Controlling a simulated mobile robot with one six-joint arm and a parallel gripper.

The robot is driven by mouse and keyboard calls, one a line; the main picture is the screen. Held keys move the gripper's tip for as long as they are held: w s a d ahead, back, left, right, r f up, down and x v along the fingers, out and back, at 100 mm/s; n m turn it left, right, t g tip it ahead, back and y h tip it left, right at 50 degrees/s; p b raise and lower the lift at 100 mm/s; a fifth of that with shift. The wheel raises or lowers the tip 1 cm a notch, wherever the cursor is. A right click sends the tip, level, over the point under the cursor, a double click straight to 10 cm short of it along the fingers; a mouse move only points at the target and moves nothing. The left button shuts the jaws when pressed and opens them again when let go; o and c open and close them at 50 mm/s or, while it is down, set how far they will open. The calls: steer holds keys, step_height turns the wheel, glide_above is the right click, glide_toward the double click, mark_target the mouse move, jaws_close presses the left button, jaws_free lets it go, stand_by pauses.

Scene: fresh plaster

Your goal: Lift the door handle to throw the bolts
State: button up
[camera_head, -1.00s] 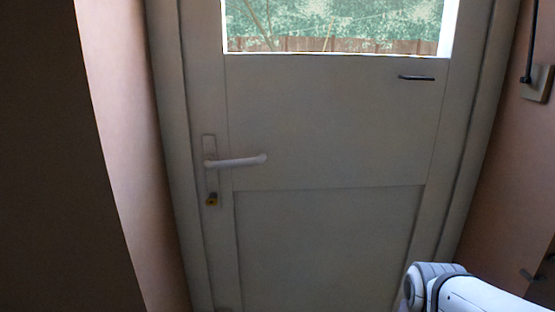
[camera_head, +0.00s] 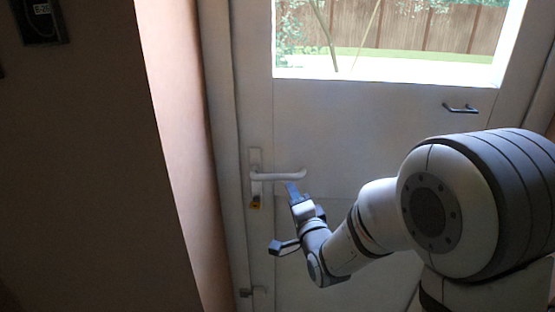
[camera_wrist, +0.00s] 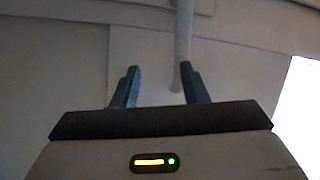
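The white door handle (camera_head: 280,176) is a lever on a tall narrow plate on the left side of the white door (camera_head: 370,130). It points right and lies about level. My gripper (camera_head: 292,188) is just below the lever's outer half, coming from the lower right. The handle (camera_wrist: 183,40) shows there as a pale bar from the top edge down to the right finger. Whether finger and lever touch I cannot tell.
A yellowish lock cylinder (camera_head: 255,205) sits below the lever. A small dark pull (camera_head: 460,108) is on the door at upper right, below the window (camera_head: 400,45). A dark wall (camera_head: 95,160) stands at left, with a black box (camera_head: 40,20) on it.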

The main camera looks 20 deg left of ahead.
mark_target(279, 180)
steer(key=shift+s+a+r+m+t+y+p, duration=0.15)
steer(key=shift+a+r+y+p, duration=0.05)
steer(key=shift+a+r+y, duration=0.35)
steer(key=shift+s+a+r+m+t+y+p, duration=0.15)
steer(key=shift+a+r+y, duration=0.25)
steer(key=shift+a, duration=0.25)
steer(key=p+x, duration=0.1)
steer(key=x, duration=0.6)
steer(key=shift+w+f, duration=0.1)
steer(key=shift+w, duration=0.05)
steer(key=shift+c, duration=0.6)
jaws_close()
